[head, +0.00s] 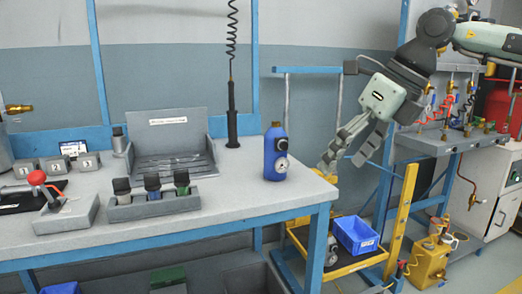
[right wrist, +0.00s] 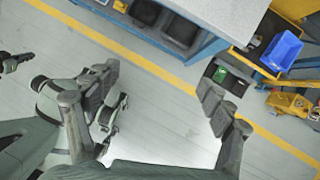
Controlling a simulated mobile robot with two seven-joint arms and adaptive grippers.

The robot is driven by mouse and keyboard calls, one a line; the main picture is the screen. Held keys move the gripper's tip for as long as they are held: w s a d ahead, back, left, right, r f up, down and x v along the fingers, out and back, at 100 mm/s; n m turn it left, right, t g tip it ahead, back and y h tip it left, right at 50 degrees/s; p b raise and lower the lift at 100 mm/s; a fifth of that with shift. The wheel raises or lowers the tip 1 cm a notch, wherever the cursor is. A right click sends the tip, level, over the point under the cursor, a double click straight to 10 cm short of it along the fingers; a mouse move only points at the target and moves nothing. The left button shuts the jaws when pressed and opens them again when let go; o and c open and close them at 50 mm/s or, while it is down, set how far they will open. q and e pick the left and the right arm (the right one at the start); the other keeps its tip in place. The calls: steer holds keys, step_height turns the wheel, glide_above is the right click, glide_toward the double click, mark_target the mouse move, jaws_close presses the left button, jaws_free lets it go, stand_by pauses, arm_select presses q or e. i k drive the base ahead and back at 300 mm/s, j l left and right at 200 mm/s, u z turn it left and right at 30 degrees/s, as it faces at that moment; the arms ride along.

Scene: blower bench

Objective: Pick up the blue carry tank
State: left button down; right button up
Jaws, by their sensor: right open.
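The blue carry tank (head: 270,150) stands upright on the bench near its right end in the head view. It has a brass-coloured top, and a dark knob and a round dial on its right side. My right gripper (head: 343,162) hangs in the air to the right of the tank, apart from it, with its fingers pointing down and left. Its fingers are spread and empty, and both also show in the right wrist view (right wrist: 158,95). The tank does not show in the right wrist view.
The grey bench (head: 240,195) has clear top around the tank. A holder with several bottles (head: 155,203) and a grey tool tray (head: 172,150) stand to the left. A black hanging tool (head: 232,128) is behind. A yellow cart (head: 400,215) with a blue bin (head: 356,235) stands right.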

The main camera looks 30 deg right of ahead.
mark_target(276, 162)
steer(key=i, duration=0.95)
